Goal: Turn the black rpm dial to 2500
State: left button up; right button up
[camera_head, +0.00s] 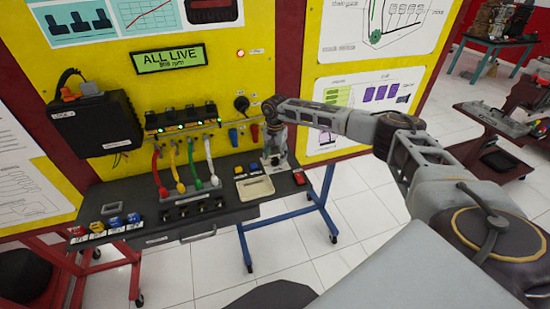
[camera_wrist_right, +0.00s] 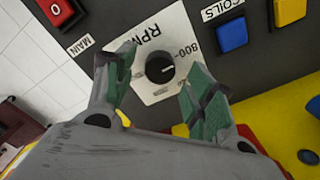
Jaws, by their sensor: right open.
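The black rpm dial (camera_wrist_right: 160,68) sits on a white plate (camera_wrist_right: 176,32) lettered RPM in the right wrist view. A short pale mark on the dial's face points to the right. My right gripper (camera_wrist_right: 158,92) is open, with one green-padded finger on each side of the dial and visible gaps to it. In the head view my right gripper (camera_head: 274,158) points down at the right end of the dark bench and hides the dial. The green display (camera_head: 169,60) reads ALL LIVE, with a small rpm line too blurred to read surely. My left gripper is not in view.
Close to the dial are a red MAIN switch (camera_wrist_right: 56,10) and a blue COILS button (camera_wrist_right: 231,33). A cream tray (camera_head: 262,190) lies in front of the gripper. Coloured leads (camera_head: 180,170) stand to its left. The yellow panel (camera_head: 255,75) rises behind.

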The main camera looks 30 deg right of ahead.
jog(key=shift+f, duration=0.95)
jog(key=c, duration=1)
